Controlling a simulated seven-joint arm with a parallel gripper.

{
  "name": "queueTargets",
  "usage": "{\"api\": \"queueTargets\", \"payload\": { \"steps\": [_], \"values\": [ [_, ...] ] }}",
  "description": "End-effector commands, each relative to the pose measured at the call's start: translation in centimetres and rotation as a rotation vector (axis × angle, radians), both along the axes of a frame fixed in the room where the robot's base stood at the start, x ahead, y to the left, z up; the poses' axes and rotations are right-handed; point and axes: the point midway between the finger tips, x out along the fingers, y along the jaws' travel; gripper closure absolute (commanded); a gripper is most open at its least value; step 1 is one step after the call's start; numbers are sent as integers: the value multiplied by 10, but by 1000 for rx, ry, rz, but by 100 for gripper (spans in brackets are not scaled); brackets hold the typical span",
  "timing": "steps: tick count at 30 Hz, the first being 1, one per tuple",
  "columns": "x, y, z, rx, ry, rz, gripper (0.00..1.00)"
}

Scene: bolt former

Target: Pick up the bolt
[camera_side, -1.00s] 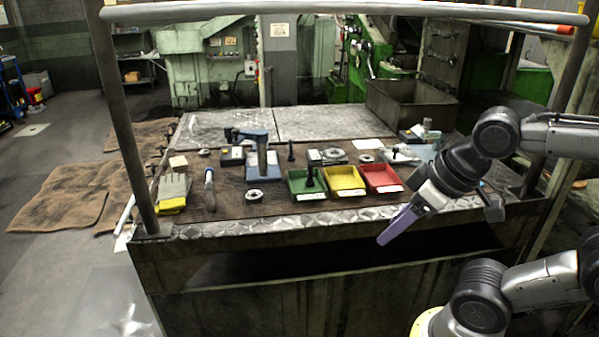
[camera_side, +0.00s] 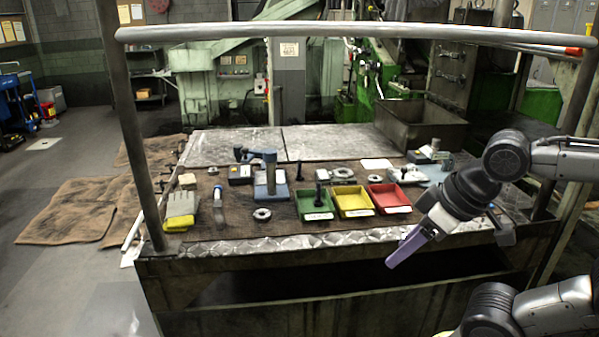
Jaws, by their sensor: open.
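A dark bolt (camera_side: 299,171) stands upright on the brown mat, behind the green tray. A second dark bolt-like piece (camera_side: 318,194) stands upright in the green tray (camera_side: 315,215). I cannot tell which of the two the task means. My gripper (camera_side: 392,262), with long purple fingers, hangs in front of the table's front edge, below and to the right of the trays. It points down and left, is open and holds nothing visible. It is well apart from both bolts. The fingers overlap in this view, so the gap between them is hidden.
A yellow tray (camera_side: 353,213) and a red tray (camera_side: 389,209) stand beside the green one. A blue-grey stand (camera_side: 271,192), a ring (camera_side: 262,214) and gloves (camera_side: 181,209) lie to the left. A metal rail (camera_side: 350,34) crosses above the table.

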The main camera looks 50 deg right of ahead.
Motion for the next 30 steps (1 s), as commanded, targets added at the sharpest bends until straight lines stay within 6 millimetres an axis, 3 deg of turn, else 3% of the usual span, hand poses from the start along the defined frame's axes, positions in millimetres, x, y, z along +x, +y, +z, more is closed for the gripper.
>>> {"api": "queueTargets", "payload": {
  "steps": [12, 16, 20, 24, 30],
  "values": [
    [1, 0, 1, -3, 0, 3, 45],
    [15, -4, 11, -51, 5, 61, 45],
    [52, -17, 35, -181, 23, 220, 45],
    [107, -38, 61, -362, 64, 450, 45],
    [189, -76, 80, -608, 149, 790, 45]
  ]
}}
